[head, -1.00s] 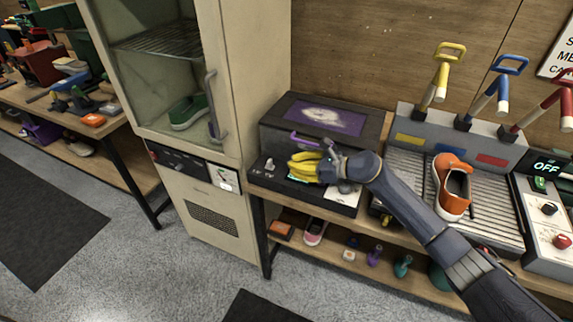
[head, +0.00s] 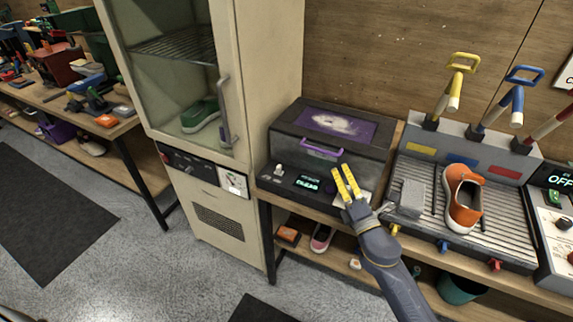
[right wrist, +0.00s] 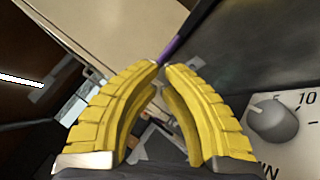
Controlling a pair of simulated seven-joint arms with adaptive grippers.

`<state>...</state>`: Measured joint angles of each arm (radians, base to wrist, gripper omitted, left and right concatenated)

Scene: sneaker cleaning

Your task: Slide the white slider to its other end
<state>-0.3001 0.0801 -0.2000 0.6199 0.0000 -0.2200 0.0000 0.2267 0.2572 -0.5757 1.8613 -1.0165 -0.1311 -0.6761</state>
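A small whitish control piece (head: 278,170) stands at the left of the black box's front panel (head: 268,182). It may be the white slider, but it is too small to tell. My right gripper (head: 343,168) is to the right of that piece, by the panel's right part, with its yellow fingers pointing away from me. In the right wrist view its fingertips (right wrist: 161,65) nearly meet, with nothing seen between them. A grey knob (right wrist: 273,121) on a white plate marked 5 and 10 shows beside the fingers. My left gripper is not in view.
The black box has a purple handle (head: 321,148) and a lit green display (head: 306,184). A tall cream cabinet (head: 270,90) with a green shoe (head: 201,115) stands left. An orange shoe (head: 463,198) and a grey block (head: 412,197) are on the ribbed rack at right.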

